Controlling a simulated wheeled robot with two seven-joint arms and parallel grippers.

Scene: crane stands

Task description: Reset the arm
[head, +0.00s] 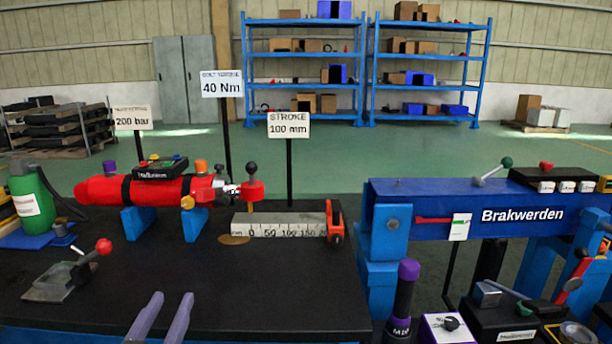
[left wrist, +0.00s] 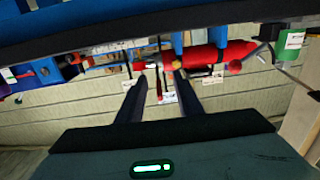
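My left gripper (head: 172,297) shows at the bottom of the head view, over the front of the black bench (head: 270,290). Its two fingers are apart with nothing between them. The left wrist view, which is upside down, also shows the two fingers (left wrist: 158,75) spread and empty. Beyond them is the red cylinder (head: 105,189) on blue supports, with a red-and-black knob (head: 252,190) at its right end. The cylinder shows in the left wrist view too (left wrist: 205,55). My right gripper is in neither view.
A lever with a red ball (head: 103,246) stands left of the gripper. A ruler block (head: 280,226) and orange clamp (head: 334,222) sit farther back. A purple-capped black post (head: 404,290) and blue Brakwerden beam (head: 460,208) stand right. The bench middle is clear.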

